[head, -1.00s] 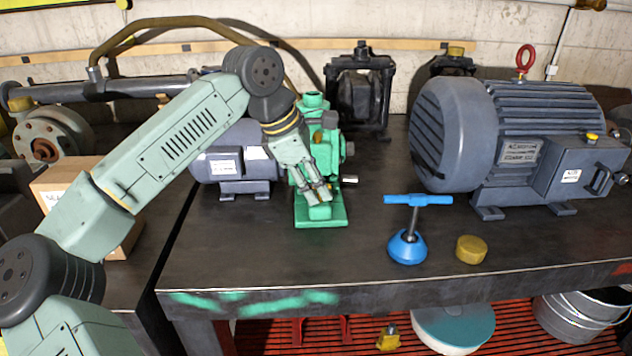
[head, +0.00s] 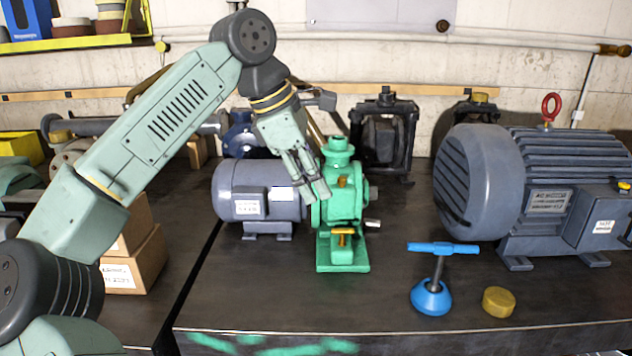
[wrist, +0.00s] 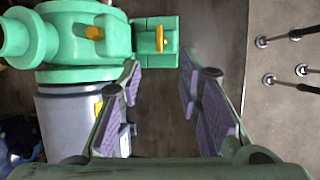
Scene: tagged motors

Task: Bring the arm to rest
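My gripper (head: 317,196) hangs from the raised arm, just in front of the green pump and the small grey-blue motor (head: 258,196) in the head view. Its fingers point down and slightly right. In the wrist view my gripper (wrist: 160,85) shows two fingers with purple pads, spread apart with nothing between them. The green pump (head: 343,198) stands on the bench with a yellow handle on its base; it also shows in the wrist view (wrist: 75,35), beyond the left finger. I cannot tell the exact gap between finger and pump.
A large grey motor (head: 480,180) stands at right. A blue T-handled tool (head: 432,297) and a yellow cap (head: 498,301) lie on the bench (head: 270,300) in front of it. Cardboard boxes (head: 135,265) sit at left. The bench's front middle is clear.

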